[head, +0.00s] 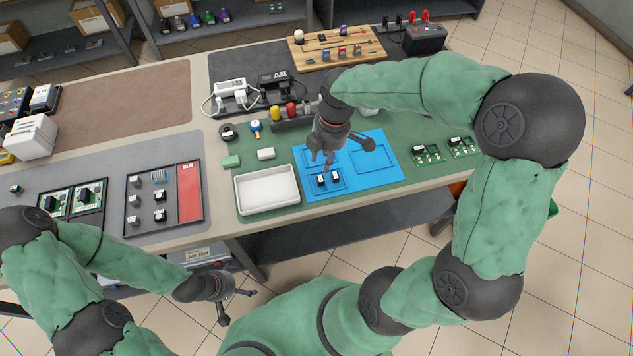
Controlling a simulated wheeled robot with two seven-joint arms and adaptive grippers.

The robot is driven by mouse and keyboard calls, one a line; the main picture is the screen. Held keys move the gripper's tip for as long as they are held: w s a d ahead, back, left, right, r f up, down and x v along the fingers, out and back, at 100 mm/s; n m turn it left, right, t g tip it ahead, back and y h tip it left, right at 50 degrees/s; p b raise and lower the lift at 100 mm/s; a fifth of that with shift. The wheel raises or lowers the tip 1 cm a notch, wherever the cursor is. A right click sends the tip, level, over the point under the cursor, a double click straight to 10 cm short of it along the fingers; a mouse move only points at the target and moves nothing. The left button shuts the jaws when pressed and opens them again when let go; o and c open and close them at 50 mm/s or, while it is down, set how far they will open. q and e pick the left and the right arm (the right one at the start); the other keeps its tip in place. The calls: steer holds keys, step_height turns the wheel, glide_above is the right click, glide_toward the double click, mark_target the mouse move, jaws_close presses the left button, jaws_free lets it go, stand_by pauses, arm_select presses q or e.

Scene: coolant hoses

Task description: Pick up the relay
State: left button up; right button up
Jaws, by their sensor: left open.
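My left gripper (237,307) is open and empty, low in front of the bench's front edge. More small relay-like blocks (160,196) sit in the dark tray (128,228) with a red OLD section.
A white empty tray (267,206) lies left of the blue mat. Green circuit boards (426,154) lie to its right. The second outlined area of the blue mat (373,160) is empty.

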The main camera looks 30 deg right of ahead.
steer(key=b, duration=0.1)
glide_above(321, 178)
step_height(321, 178, down, 4)
steer(key=shift+s+d+f, duration=0.1)
steer(key=shift+f, duration=0.05)
step_height(321, 178, down, 5)
steer(key=b, duration=0.3)
steer(key=c, duration=0.7)
